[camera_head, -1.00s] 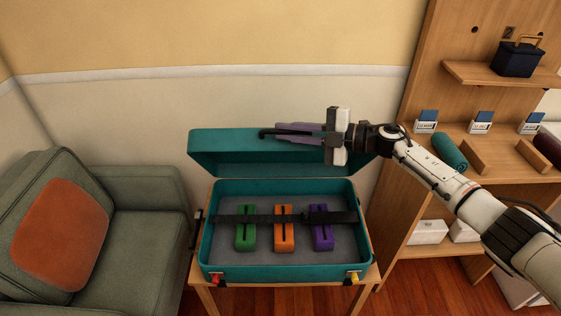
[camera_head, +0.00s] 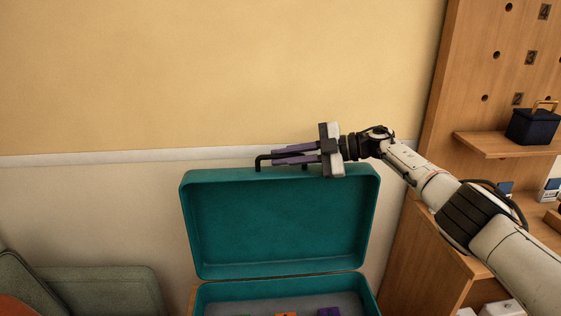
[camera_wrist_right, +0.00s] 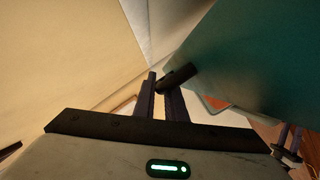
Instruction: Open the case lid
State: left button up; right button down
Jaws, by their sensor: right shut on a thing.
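The teal case lid (camera_head: 280,225) stands raised, close to upright, above the teal case body (camera_head: 235,292), with its hollow inside facing me. A black handle (camera_head: 262,161) sits on the lid's top edge. My right gripper (camera_head: 276,157) is shut on the handle at that edge. In the right wrist view the fingers (camera_wrist_right: 162,88) close on the dark handle (camera_wrist_right: 178,76), beside the teal lid (camera_wrist_right: 250,60). Only the back of the case body shows in the head view, with an orange block (camera_head: 286,314) and a purple block (camera_head: 329,312) partly cut off.
A wall stands close behind the lid. A wooden shelf unit (camera_head: 495,145) with a dark blue box (camera_head: 533,124) is at the right, near my right arm. A green sofa (camera_head: 100,288) is at the lower left.

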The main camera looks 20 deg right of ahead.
pick_arm(q)
jog(key=shift+s+f, duration=0.15)
jog(key=shift+s, duration=0.1)
pick_arm(e)
jog(key=c, duration=1.8)
grip_release()
jog(key=v, duration=1)
jog(key=shift+s+d, duration=0.1)
pick_arm(q)
jog(key=shift+a, duration=0.1)
jog(key=shift+w, duration=0.1)
